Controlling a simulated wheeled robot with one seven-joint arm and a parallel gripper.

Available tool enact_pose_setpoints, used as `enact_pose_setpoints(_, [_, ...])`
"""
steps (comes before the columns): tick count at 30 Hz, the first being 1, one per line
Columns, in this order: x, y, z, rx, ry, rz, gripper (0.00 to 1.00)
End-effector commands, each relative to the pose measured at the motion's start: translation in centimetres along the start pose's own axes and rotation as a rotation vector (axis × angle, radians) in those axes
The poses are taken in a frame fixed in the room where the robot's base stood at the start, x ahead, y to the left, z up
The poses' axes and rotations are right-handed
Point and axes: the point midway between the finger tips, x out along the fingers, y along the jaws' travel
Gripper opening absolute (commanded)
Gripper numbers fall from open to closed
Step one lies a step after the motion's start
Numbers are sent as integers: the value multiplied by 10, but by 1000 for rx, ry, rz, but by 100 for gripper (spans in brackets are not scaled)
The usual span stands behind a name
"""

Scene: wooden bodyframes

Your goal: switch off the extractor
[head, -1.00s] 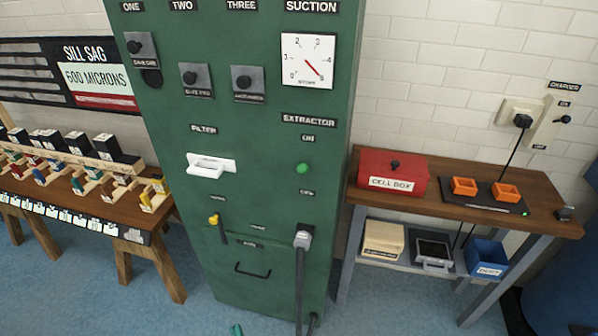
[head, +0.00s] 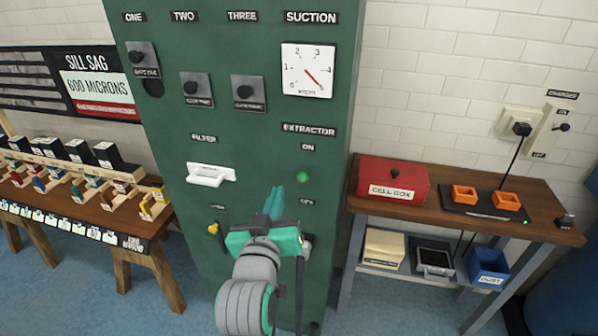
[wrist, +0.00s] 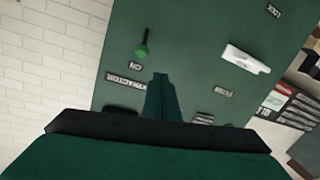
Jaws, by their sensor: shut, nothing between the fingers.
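The extractor control is on the front of the green cabinet (head: 335,110), under the EXTRACTOR label (head: 309,129). Its green knob (head: 303,177) sits between the ON label (head: 308,147) and the OFF label (head: 307,202). In the wrist view the green knob (wrist: 142,50) shows on a short stem, near the ON label (wrist: 135,66). My gripper (head: 274,201) is shut and empty, in front of the cabinet, left of and a little below the knob. Its closed fingertips (wrist: 160,88) also show in the wrist view, apart from the knob. My arm hides the cabinet's lower front.
The white filter handle (head: 210,175) juts out left of my gripper, with a yellow-tipped lever (head: 213,228) below it. The suction gauge (head: 308,70) is above, its needle pointing lower right. A bench (head: 520,200) with a red cell box (head: 393,182) stands to the right.

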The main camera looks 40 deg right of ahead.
Motion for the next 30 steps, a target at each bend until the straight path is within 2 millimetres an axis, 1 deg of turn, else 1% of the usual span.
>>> enact_pose_setpoints(1, [2,10,-14,16,2,21,0])
enact_pose_setpoints(3, [2,20,-26,32,-4,41,0])
enact_pose_setpoints(8, [3,34,-41,55,-14,68,0])
enact_pose_setpoints(12, [2,37,-44,61,-19,74,0])
enact_pose_setpoints(20, [3,37,-44,60,-19,73,0])
enact_pose_setpoints(23, [5,37,-44,60,-19,73,0])
enact_pose_setpoints(26, [14,38,-44,60,-19,73,0])
enact_pose_setpoints(30, [35,40,-43,60,-20,75,0])
